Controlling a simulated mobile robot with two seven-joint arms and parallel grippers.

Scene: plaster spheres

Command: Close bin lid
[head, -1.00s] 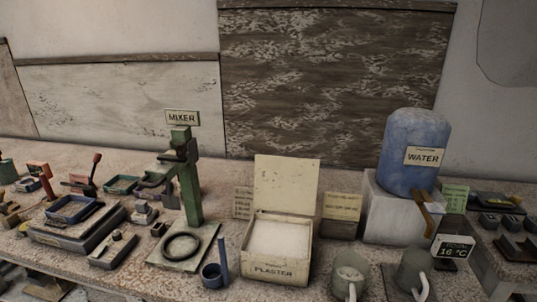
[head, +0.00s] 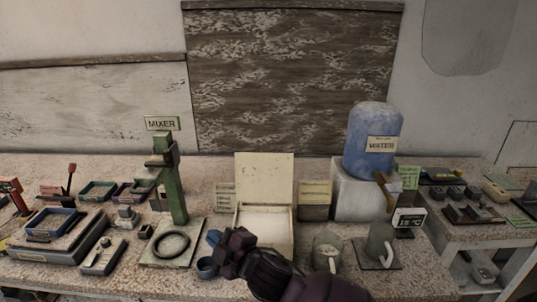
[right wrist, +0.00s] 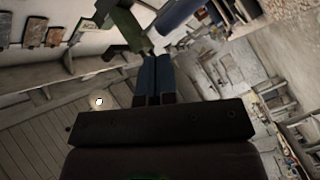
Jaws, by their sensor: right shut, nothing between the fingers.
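The plaster bin (head: 262,222) is a cream box with white powder inside, standing on the speckled bench. Its lid (head: 264,180) stands open, upright at the back of the bin. My right gripper (head: 212,237) is shut and empty. It shows in front of the bin's lower left corner, and my right arm hides the bin's front and its label. In the right wrist view the two blue fingers (right wrist: 154,78) are together with nothing between them. My left gripper is not in view.
A green mixer (head: 172,185) with a black ring on its base stands left of the bin. A blue cup (head: 206,268) is close by the right gripper. Mugs (head: 326,254) stand to the right. A blue water tank (head: 373,140) sits on a white block behind them.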

